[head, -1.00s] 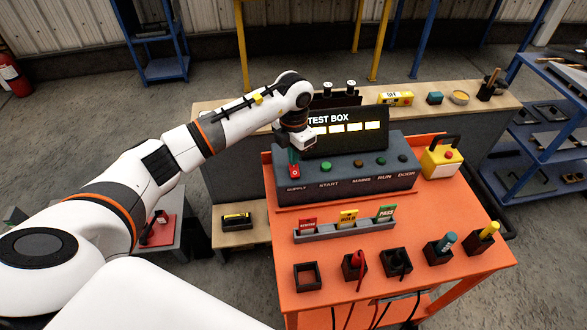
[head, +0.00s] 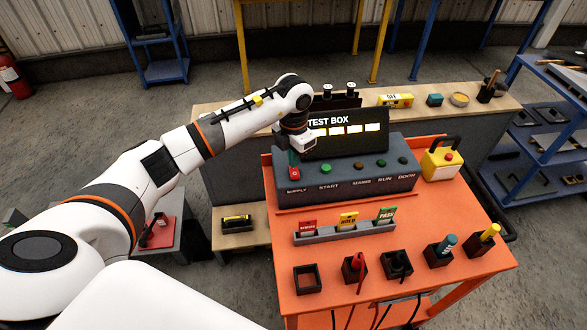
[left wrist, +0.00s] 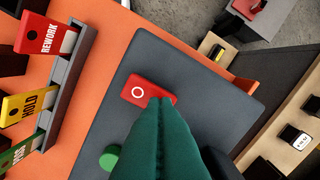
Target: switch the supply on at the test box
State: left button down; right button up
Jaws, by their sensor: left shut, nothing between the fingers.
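The test box (head: 346,178) is a dark grey sloped console on the orange bench, with a lit "TEST BOX" panel behind it. Its red supply switch (head: 294,174) is at the left end, above the "SUPPLY" label. In the left wrist view the switch (left wrist: 136,91) shows a white ring mark on one end; the fingertips hide its other end. My left gripper (left wrist: 160,102) has green fingers, shut with nothing between them, with the tips over the switch. I cannot tell whether they touch it or which way it is set. My right gripper is not in view.
A green start button (head: 331,168) sits just right of the switch, followed by the mains, run and door lamps. A rack of tags (head: 345,231) and several dark holders stand in front. A yellow box with a red button (head: 442,160) stands to the right.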

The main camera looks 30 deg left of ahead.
pick_arm(q)
jog(key=shift+r+p, duration=1.65)
jog(key=shift+r, duration=1.45)
jog(key=shift+f, duration=0.1)
